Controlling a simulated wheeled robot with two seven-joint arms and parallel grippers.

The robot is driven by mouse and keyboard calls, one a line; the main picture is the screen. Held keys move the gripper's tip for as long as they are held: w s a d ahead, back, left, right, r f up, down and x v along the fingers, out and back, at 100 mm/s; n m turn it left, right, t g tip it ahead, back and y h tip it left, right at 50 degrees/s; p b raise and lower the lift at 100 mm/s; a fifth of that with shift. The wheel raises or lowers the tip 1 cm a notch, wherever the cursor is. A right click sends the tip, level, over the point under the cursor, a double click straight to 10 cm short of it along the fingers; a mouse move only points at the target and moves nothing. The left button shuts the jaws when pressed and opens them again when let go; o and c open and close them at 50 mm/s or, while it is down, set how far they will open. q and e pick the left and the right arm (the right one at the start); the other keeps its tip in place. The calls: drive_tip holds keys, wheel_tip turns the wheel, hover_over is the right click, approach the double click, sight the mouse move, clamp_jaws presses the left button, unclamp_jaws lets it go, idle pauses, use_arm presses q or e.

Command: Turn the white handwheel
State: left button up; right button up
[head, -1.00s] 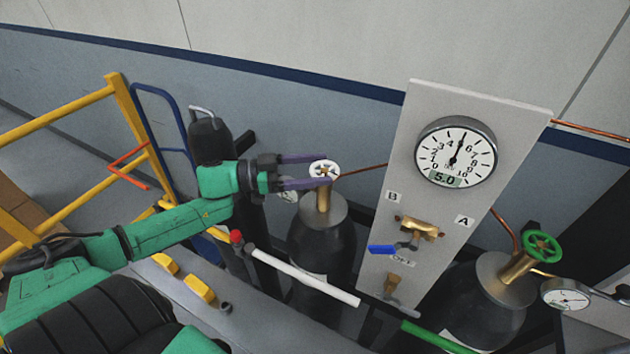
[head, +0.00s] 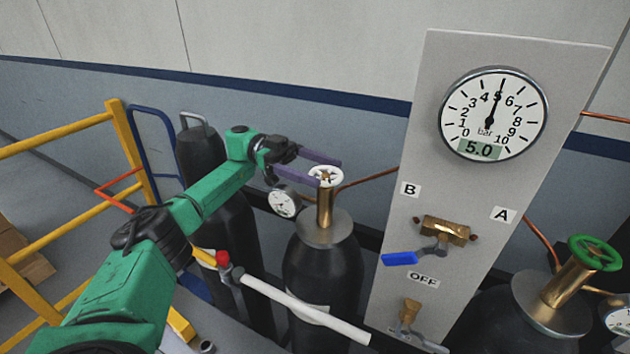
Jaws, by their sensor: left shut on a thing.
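The white handwheel (head: 326,176) sits on the brass valve (head: 325,205) atop a black cylinder (head: 322,270) left of the grey panel. My left gripper (head: 328,172) reaches in from the left, its two purple fingers on either side of the wheel and shut on it. Parts of the wheel's rim are hidden by the fingers. My right gripper is not in view.
The panel (head: 400,290) carries a dial gauge (head: 493,113) reading 5.0 bar and a blue-handled valve (head: 400,258) above an OFF label. A green handwheel (head: 594,253) tops another cylinder at right. A white bar (head: 300,307) crosses in front; a yellow railing (head: 125,150) stands left.

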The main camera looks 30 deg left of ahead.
use_arm(q)
drive_tip(key=shift+w+d+f+m+g+b, duration=0.1)
drive_tip(key=shift+f+m+g+b, duration=0.1)
drive_tip(key=shift+m+g+b, duration=0.25)
drive_tip(key=shift+d+f+m+g+b, duration=0.15)
drive_tip(key=shift+m+g+b, duration=0.2)
drive_tip(key=shift+g, duration=0.3)
drive_tip(key=shift+a, duration=0.1)
drive_tip(key=o, duration=1.1)
drive_tip(key=shift+o, duration=0.5)
drive_tip(key=shift+d+r, duration=0.2)
drive_tip(key=shift+a+r, duration=0.1)
drive_tip(key=shift+a, duration=0.05)
